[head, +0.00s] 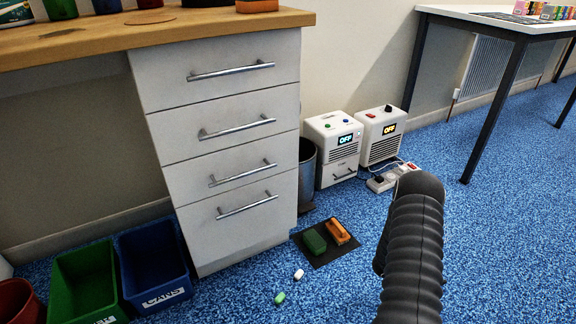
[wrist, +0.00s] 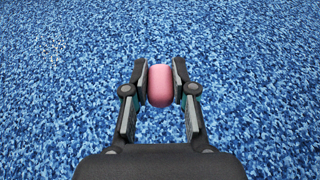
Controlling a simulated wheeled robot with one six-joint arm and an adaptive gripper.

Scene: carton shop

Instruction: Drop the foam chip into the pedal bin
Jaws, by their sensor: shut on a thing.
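The foam chip (wrist: 160,86) is a pink, rounded capsule between the fingertips of my gripper (wrist: 161,84) in the wrist view. My gripper is shut on it, with blue carpet below. In the head view my dark arm hides the gripper and the chip. The pedal bin (head: 307,172) is a grey cylinder on the floor, between the drawer unit and a white box. The drawer unit covers its left part. I cannot tell whether its lid is open.
A drawer unit (head: 235,165) stands left of the bin. White boxes (head: 338,172) marked OFF and a power strip (head: 382,183) stand right of it. A dark mat (head: 318,259) holds a green and an orange item. A white chip (head: 299,274) and a green chip (head: 280,298) lie nearer.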

